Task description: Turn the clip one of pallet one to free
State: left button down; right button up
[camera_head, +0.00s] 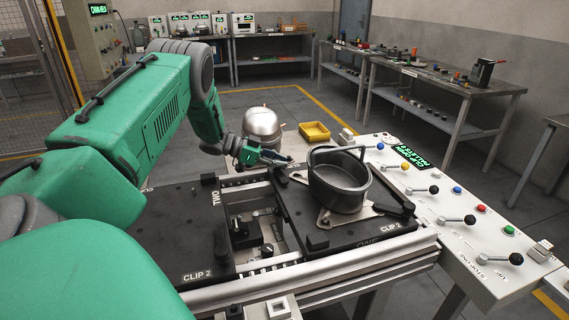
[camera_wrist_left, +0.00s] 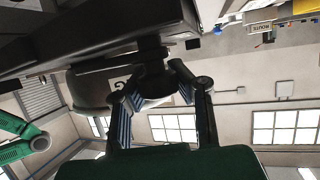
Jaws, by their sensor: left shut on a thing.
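Pallet one (camera_head: 292,208) is the dark plate at right, marked ONE, carrying a dark round pot (camera_head: 340,188) on a light bracket. My left gripper (camera_head: 278,158) is at the pallet's far left edge, behind the pot. In the left wrist view its two fingers (camera_wrist_left: 153,88) are shut on a dark knob-like part (camera_wrist_left: 153,68) under a dark plate, which looks to be clip one. The clip is small and mostly hidden by the fingers in the head view, so its turn angle cannot be told. My right gripper is out of view.
Pallet two (camera_head: 185,235) lies to the left, partly under my arm. A control console (camera_head: 445,205) with several levers runs along the right. A silver domed vessel (camera_head: 262,124) and a yellow bin (camera_head: 314,132) stand behind the gripper. Benches line the back.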

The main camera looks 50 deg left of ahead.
pick_arm(q)
jog(key=shift+a+f+m+g+h, duration=0.1)
jog(key=shift+a+m+g+h, duration=0.05)
jog(key=shift+m+g+h, duration=0.2)
dwell(0.3)
jog(key=c, duration=1.2)
grip_release()
jog(key=shift+a+f, duration=0.15)
jog(key=shift+a, duration=0.1)
jog(key=shift+a, duration=0.1)
jog(key=v, duration=1.1)
jog(key=shift+s+a, duration=0.1)
jog(key=shift+a, duration=0.2)
jog(key=shift+s, duration=0.1)
jog(key=shift+r, duration=0.25)
